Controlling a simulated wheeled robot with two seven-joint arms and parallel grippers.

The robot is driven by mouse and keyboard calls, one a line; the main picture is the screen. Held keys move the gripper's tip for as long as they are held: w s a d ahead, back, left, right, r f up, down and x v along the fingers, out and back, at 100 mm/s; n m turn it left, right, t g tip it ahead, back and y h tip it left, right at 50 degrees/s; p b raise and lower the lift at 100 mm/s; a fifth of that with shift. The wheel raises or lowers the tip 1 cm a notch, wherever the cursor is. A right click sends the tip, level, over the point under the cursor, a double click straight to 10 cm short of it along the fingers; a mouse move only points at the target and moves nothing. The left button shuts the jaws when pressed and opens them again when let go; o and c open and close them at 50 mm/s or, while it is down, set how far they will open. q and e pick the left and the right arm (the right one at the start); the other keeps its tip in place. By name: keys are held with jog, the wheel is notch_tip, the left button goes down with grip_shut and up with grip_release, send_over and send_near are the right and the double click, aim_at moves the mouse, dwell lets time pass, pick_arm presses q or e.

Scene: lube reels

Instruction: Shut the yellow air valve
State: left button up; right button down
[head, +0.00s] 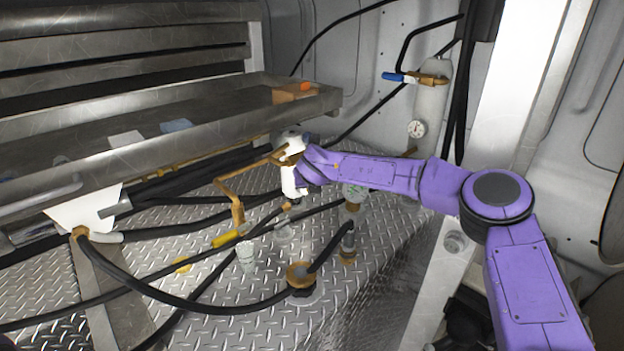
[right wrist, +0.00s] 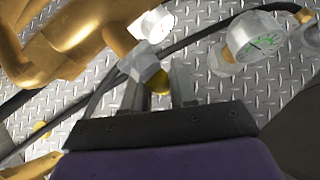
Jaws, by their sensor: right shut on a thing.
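My right gripper (head: 287,204) reaches down over the metal deck among brass pipes and fittings. In the right wrist view its two fingers (right wrist: 158,92) are closed around a small yellow piece, which I take to be the yellow air valve's handle (right wrist: 160,82). A silver hex fitting (right wrist: 143,62) sits right by it and hides part of it. In the head view the gripped part is mostly hidden by my gripper. My left gripper is not in view.
A brass pipe (head: 238,205) stands left of the gripper, and a gauge (right wrist: 256,45) is close on the right. Black hoses (head: 190,307) cross the tread-plate deck. A metal shelf (head: 200,115) is at the upper left. A blue-handled valve (head: 394,77) is on the wall behind.

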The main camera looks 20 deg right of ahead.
jog(key=shift+a, duration=0.15)
dwell(0.5)
jog(key=c, duration=1)
grip_release()
jog(key=b+v, duration=0.3)
jog(key=v, duration=0.7)
jog(key=shift+s+r, duration=0.15)
jog(key=shift+r, duration=0.05)
